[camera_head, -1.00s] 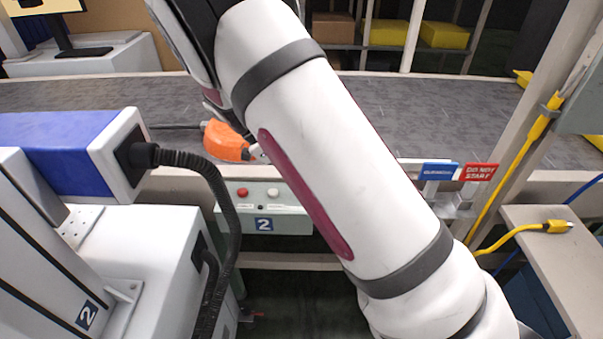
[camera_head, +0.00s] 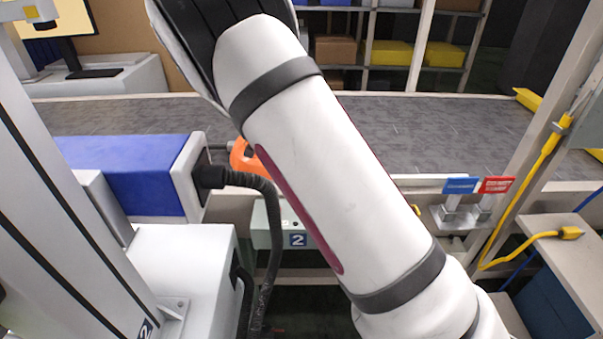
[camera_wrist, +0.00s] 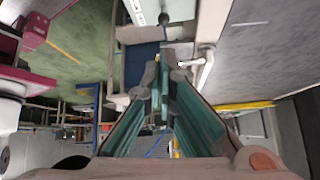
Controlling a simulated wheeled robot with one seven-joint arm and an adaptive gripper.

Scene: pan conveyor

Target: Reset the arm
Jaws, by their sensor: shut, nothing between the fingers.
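My white arm (camera_head: 335,170) crosses the head view from the lower right to the top, where it leaves the picture. My gripper is not seen in the head view. In the wrist view my gripper (camera_wrist: 159,78) points away from the camera, with its two teal-sided fingers drawn together at the tips. It is shut and holds nothing.
A grey conveyor belt (camera_head: 430,135) runs across behind my arm. An orange object (camera_head: 243,158) is partly hidden by the arm. A blue-and-white machine (camera_head: 120,172) stands left. Blue (camera_head: 460,185) and red (camera_head: 497,185) signs and a yellow cable (camera_head: 535,160) are right.

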